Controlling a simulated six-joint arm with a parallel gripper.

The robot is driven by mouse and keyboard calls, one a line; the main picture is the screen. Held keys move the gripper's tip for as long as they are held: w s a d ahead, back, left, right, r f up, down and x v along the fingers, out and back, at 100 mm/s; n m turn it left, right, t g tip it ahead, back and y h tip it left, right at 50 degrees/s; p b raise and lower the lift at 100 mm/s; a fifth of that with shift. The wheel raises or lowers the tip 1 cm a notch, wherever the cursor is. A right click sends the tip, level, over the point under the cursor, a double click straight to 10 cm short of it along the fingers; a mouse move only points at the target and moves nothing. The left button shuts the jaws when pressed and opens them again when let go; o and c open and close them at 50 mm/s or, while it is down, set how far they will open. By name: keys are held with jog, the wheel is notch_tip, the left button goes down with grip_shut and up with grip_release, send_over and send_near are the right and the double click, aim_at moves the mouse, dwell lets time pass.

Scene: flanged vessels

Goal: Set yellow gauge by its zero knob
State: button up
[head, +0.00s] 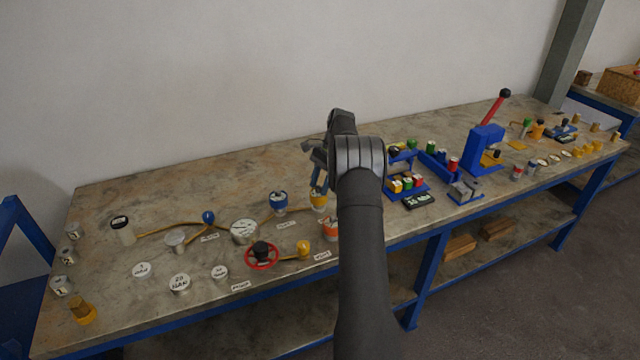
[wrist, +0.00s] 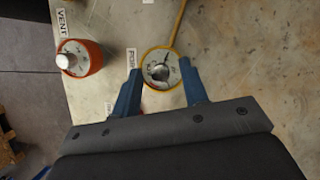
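The yellow gauge (head: 318,200) stands on the bench just under my gripper, at the end of a brass-coloured pipe. In the wrist view the yellow gauge (wrist: 146,77) shows from above as a yellow ring around a pale dial. Its round metallic zero knob (wrist: 158,71) sits at the middle of the dial. My gripper (wrist: 160,85) is open, with one blue finger on each side of the gauge's near part. In the head view my gripper (head: 319,185) points down at the gauge, partly hidden by my arm. Whether the fingers touch the gauge I cannot tell.
An orange gauge (wrist: 80,58) with a pale knob stands left of the yellow one, by a VENT label (wrist: 66,19). A blue gauge (head: 277,200) and a red handwheel (head: 261,256) stand nearby. Blue racks (head: 407,175) with coloured pieces lie to the right.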

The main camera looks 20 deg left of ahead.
jog(key=v, duration=1.2)
jog(key=shift+f, duration=0.15)
dwell(0.5)
jog(key=x, duration=1.1)
jog(key=shift+s+a+f, duration=0.1)
jog(key=shift+s+f, duration=0.05)
jog(key=shift+f, duration=0.2)
